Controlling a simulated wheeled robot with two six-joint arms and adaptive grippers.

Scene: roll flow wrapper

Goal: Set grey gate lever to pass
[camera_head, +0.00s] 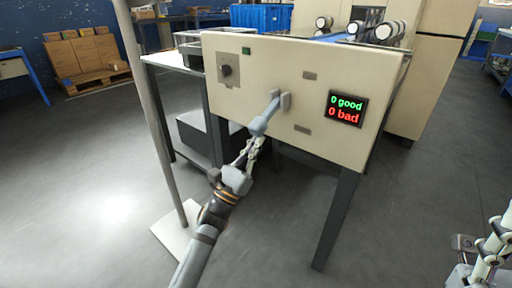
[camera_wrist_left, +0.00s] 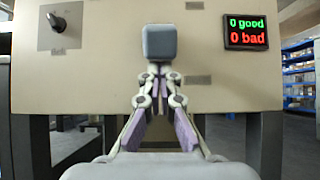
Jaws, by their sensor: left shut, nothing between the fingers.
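The grey gate lever (camera_head: 265,118) sticks out from the cream front panel of the machine, from a small mount (camera_head: 286,101) between two small plates. In the head view it slants down and left toward my left gripper (camera_head: 254,146). In the left wrist view its squared grey end (camera_wrist_left: 159,42) faces the camera, just above the fingertips of my left gripper (camera_wrist_left: 160,72). These fingers are shut with nothing between them. They are at or just under the lever end; I cannot tell whether they touch. My right gripper (camera_head: 480,254) shows only partly at the lower right edge.
The panel (camera_head: 350,75) also carries a black knob (camera_head: 226,70), a green button (camera_head: 246,51) and a display (camera_head: 346,108) reading 0 good, 0 bad. A pale post (camera_head: 153,110) stands left of my left arm.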

